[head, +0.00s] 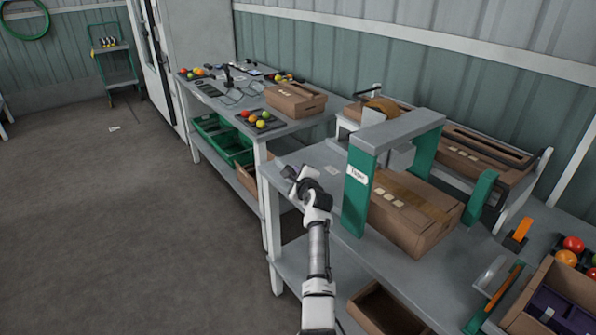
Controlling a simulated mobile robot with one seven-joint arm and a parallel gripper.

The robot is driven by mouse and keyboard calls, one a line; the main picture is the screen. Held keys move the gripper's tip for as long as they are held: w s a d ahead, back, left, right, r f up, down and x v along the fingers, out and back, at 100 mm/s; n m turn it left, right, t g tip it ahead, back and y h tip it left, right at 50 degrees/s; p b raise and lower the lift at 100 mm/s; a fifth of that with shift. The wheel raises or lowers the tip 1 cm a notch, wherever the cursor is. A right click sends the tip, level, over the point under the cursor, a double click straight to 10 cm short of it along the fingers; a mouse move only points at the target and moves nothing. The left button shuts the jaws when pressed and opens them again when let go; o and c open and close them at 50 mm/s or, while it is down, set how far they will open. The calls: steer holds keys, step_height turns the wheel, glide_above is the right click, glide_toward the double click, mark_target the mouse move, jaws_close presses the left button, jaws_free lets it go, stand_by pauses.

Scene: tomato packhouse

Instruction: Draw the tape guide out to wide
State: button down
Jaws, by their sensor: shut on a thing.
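The taping machine, labelled "Taper", stands on the near grey bench, with a green side plate (359,195) and a grey bridge (398,128) over the top. My gripper (293,175) is at the bench's left edge, left of the green side plate. It is shut on a small dark part, which I take to be the tape guide's grip. The fingers mostly hide this part, and I cannot make out how far out the guide stands.
A short green upright (482,196) stands right of the carton. The far table (288,128) holds tomato trays and a carton (296,99).

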steer(key=c, duration=1.7)
jaws_free()
steer(key=shift+a+f, duration=0.2)
steer(key=shift+a, duration=0.1)
steer(key=o, duration=0.3)
steer(key=shift+s+a+r, duration=0.1)
steer(key=shift+o, duration=0.2)
steer(key=shift+s+d, duration=0.1)
steer(key=shift+d, duration=0.1)
steer(key=b+v, duration=0.2)
steer(key=v, duration=1.1)
steer(key=shift+s+r, duration=0.2)
